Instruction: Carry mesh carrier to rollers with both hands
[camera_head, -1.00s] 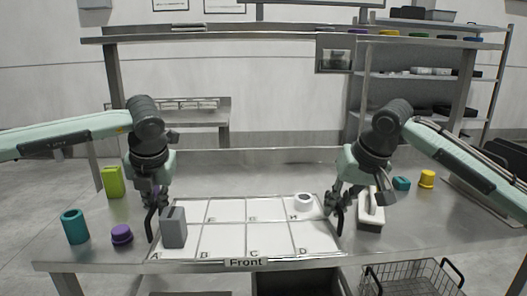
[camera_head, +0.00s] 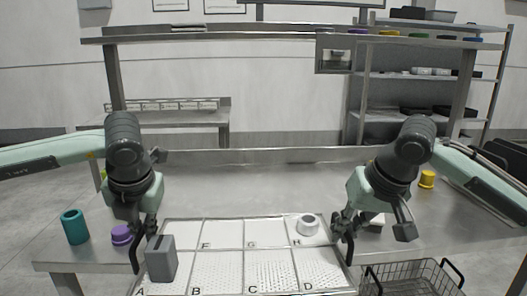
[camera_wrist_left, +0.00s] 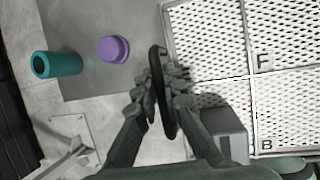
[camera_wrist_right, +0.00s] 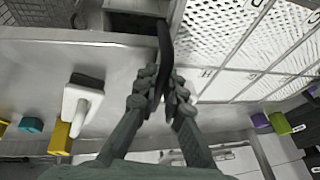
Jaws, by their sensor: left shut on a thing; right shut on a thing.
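The mesh carrier (camera_head: 272,270) is a white tray with lettered compartments, in front of me in the head view, apparently raised over the table's front edge. A grey block (camera_head: 161,262) stands in compartment A and a white ring-shaped part (camera_head: 308,225) sits in H. My left gripper (camera_head: 147,230) is shut on the black left handle (camera_wrist_left: 166,95). My right gripper (camera_head: 345,228) is shut on the black right handle (camera_wrist_right: 165,48). The carrier looks about level. Its front edge is partly cut off. I cannot clearly identify rollers.
On the steel table (camera_head: 240,185) stand a teal cup (camera_head: 75,227) and purple cap (camera_head: 121,235) at left, and a yellow cap (camera_head: 427,179) at right. A white-handled tool (camera_wrist_right: 82,100) lies near my right gripper. A wire basket (camera_head: 410,278) is low at front right.

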